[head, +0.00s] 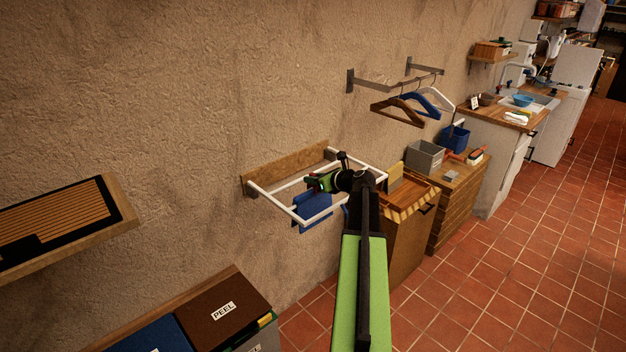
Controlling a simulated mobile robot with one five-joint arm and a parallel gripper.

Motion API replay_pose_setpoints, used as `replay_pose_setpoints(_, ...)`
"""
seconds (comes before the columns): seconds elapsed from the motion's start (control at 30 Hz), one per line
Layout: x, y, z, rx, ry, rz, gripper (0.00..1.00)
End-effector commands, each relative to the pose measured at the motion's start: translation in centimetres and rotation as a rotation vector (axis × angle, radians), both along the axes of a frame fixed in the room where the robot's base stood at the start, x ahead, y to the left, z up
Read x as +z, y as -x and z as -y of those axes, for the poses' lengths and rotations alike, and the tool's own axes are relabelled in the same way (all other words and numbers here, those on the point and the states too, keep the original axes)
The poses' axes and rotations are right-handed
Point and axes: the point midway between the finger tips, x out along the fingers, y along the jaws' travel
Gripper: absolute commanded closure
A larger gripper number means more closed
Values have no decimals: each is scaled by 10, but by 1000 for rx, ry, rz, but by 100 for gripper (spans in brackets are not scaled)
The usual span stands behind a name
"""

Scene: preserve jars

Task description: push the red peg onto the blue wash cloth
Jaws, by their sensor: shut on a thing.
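The blue wash cloth (313,207) hangs over the front bar of a white wall rack (270,203). My gripper (316,182) is at the end of my outstretched arm, just above the cloth as the picture shows it. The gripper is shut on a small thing. A small red bit, which looks like the red peg (309,179), shows at its tip, but it is too small to make out clearly. I cannot tell whether it touches the cloth. My arm hides part of the rack's right side.
The rack's wooden back board (290,169) is fixed to the wall. Hangers (398,112) hang from a wall rail farther right. A wooden cabinet (408,225) stands beyond my arm. Bins with a PEEL label (222,311) stand at the front left. The tiled floor on the right is clear.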

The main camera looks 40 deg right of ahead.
Motion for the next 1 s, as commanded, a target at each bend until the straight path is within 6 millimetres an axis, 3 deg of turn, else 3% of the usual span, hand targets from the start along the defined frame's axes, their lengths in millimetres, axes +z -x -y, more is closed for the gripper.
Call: replay_pose_setpoints(1.0,-12,-1,-1,1,0,0,100)
